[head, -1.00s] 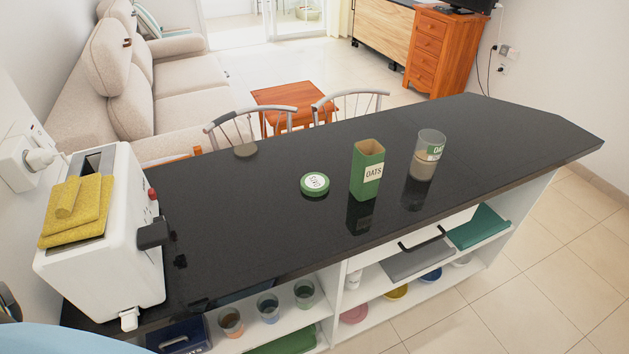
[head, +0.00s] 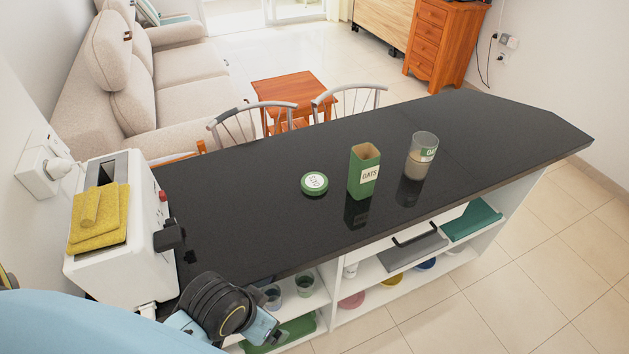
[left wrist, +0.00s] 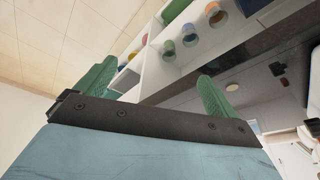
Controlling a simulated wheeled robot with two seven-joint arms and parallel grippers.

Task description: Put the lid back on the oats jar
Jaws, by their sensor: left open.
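A round green lid (head: 314,183) with a white label lies flat on the black counter, left of the containers. A square green tin (head: 364,172) marked OATS stands upright beside it with its top open. Right of the tin, a round clear jar (head: 421,155) stands upright with no lid on it; its green label is partly turned away and shows "OA", and pale contents fill its lower part. My left arm is low at the counter's front edge, well short of the lid. In the left wrist view my left gripper (left wrist: 155,88) has its green fingers spread and empty. My right gripper is not seen.
The black counter (head: 240,205) is clear between toaster and lid. Shelves below hold cups, bowls and a grey tray (head: 412,250). Chairs stand behind the counter.

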